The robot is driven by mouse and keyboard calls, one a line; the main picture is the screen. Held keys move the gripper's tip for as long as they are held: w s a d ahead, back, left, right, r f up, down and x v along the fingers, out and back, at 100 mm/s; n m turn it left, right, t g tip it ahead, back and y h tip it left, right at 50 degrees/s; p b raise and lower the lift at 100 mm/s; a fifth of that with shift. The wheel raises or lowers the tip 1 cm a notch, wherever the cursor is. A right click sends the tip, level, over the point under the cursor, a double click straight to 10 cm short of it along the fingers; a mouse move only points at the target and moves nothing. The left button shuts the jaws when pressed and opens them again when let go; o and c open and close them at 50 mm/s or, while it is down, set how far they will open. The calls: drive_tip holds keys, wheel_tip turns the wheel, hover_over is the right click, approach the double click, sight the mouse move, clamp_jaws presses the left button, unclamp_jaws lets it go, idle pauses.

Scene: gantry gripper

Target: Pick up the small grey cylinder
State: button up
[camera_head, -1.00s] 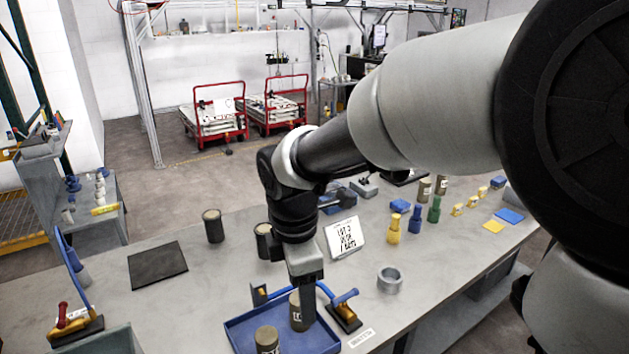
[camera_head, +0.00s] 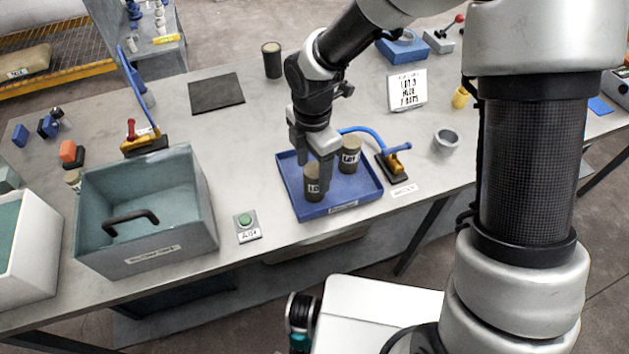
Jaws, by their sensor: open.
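Two short grey-brown cylinders with labels stand upright in a blue tray (camera_head: 357,205). The front-left cylinder (camera_head: 313,187) is just below my gripper (camera_head: 313,160); the other cylinder (camera_head: 349,158) stands behind it to the right. I cannot tell which one the task means. My gripper points down and is open. One finger overlaps the front-left cylinder's upper right side, and I cannot tell whether the fingers are around it. A hollow light grey ring (camera_head: 446,141) lies on the table right of the tray.
A clamp-like tool with a blue handle (camera_head: 393,165) is by the tray's right edge. A green button box (camera_head: 246,226) and a grey-green bin (camera_head: 150,255) stand left. A dark canister (camera_head: 272,62), black mat (camera_head: 216,93) and sign (camera_head: 407,90) are behind.

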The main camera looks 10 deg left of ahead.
drive_tip(key=f, duration=0.4)
drive_tip(key=shift+s+d, duration=0.15)
drive_tip(key=shift+s, duration=0.15)
drive_tip(key=shift+w+f, duration=0.1)
drive_tip(key=shift+f, duration=0.6)
drive_tip(key=shift+r, duration=0.1)
drive_tip(key=c, duration=1.5)
